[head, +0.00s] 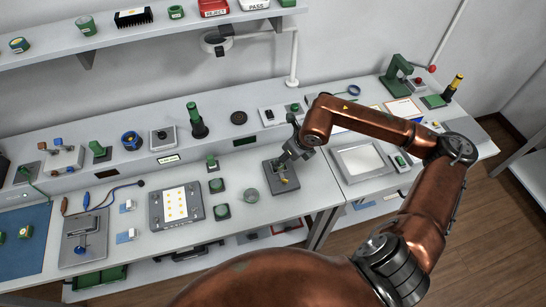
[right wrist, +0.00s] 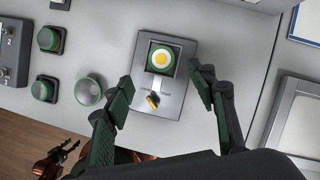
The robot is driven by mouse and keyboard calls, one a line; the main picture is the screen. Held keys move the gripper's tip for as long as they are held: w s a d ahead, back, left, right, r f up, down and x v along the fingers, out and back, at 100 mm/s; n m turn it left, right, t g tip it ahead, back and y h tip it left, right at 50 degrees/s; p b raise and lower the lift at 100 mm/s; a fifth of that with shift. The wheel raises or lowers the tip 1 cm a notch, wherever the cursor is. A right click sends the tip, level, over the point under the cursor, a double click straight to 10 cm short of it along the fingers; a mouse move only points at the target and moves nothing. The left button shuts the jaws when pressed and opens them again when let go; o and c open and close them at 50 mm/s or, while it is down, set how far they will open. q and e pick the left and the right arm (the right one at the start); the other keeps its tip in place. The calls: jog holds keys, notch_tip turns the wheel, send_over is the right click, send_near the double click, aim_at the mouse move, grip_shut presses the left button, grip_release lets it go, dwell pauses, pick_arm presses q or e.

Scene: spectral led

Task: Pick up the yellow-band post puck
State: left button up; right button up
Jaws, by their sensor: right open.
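A round puck (right wrist: 162,58) with a green rim, white ring and yellow centre sits in the square pocket of a grey fixture (right wrist: 171,108). It is the only yellow-marked puck near my gripper; from above I cannot tell its post or band. A yellow-and-black knob (right wrist: 153,101) stands on the fixture's near side. My right gripper (right wrist: 163,84) is open and empty above the fixture, its fingers on either side, apart from the puck. In the head view, my right gripper (head: 294,154) partly hides the fixture (head: 274,188). A copper and black part of my left arm shows low in the right wrist view.
Left of the fixture are a pale round dish (head: 250,195) and two dark-based green pucks (head: 216,185). A panel with yellow dots (head: 155,212) lies further left. A framed tray (head: 362,161) is to the right.

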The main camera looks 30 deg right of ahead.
aim_at(282, 167)
jog(key=x, duration=0.4)
jog(key=shift+w+r, duration=0.1)
jog(key=x, duration=0.2)
jog(key=shift+w+f, duration=0.15)
jog(key=shift+f, duration=0.1)
jog(key=shift+w+d+f, duration=0.1)
jog(key=shift+w+f, duration=0.1)
jog(key=shift+f, duration=0.3)
jog(key=shift+s, duration=0.1)
jog(key=c, duration=1.3)
pick_arm(q)
jog(key=s, duration=0.2)
jog(key=shift+s+a, duration=0.1)
jog(key=shift+s, duration=0.3)
pick_arm(e)
jog(key=shift+s+f, duration=0.1)
grip_shut()
